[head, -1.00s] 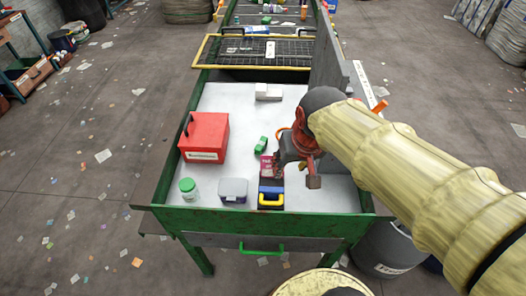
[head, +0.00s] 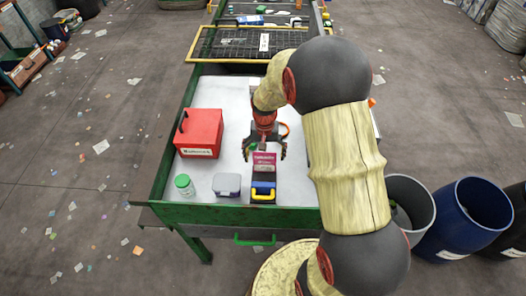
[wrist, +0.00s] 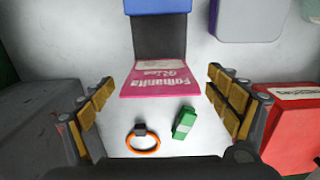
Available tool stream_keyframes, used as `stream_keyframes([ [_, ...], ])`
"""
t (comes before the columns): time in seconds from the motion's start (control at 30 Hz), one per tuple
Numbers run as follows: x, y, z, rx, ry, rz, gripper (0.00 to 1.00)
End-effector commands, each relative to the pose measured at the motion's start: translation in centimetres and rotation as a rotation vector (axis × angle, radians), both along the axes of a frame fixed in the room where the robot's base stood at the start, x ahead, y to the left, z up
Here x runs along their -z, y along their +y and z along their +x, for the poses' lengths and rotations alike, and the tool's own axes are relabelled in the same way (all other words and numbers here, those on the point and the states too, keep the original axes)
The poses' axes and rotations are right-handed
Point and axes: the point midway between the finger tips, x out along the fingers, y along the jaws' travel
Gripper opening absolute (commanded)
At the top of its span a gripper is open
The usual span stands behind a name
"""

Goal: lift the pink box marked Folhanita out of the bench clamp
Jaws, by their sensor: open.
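The pink box marked Folhanita (head: 264,158) stands in the bench clamp, which has a blue body and a yellow handle (head: 263,194). In the wrist view the box (wrist: 158,80) shows its printed face upside down, against the clamp's dark grey part (wrist: 160,38). My gripper (head: 265,153) is open just behind the box in the head view. In the wrist view its padded fingers (wrist: 160,103) are spread wide to the left and right of the box, with clear gaps on both sides. The box's lower part is hidden.
A red box (head: 200,133) stands left on the white bench top. A green-lidded jar (head: 185,185) and a grey container (head: 227,185) stand left of the clamp. A green item (wrist: 185,122) and an orange ring (wrist: 143,141) lie near the pink box. A green rim (head: 225,218) edges the bench.

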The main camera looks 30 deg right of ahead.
Motion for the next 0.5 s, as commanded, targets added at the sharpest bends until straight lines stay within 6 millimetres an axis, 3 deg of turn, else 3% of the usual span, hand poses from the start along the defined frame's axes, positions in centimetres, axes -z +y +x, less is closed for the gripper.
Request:
stream_keyframes([
  [0.23, 3.5, 0.0, -0.1, -0.001, 0.002, 0.000, 0.89],
  [0.5, 4.8, 0.0, 0.0, -0.001, 0.000, 0.000, 0.89],
])
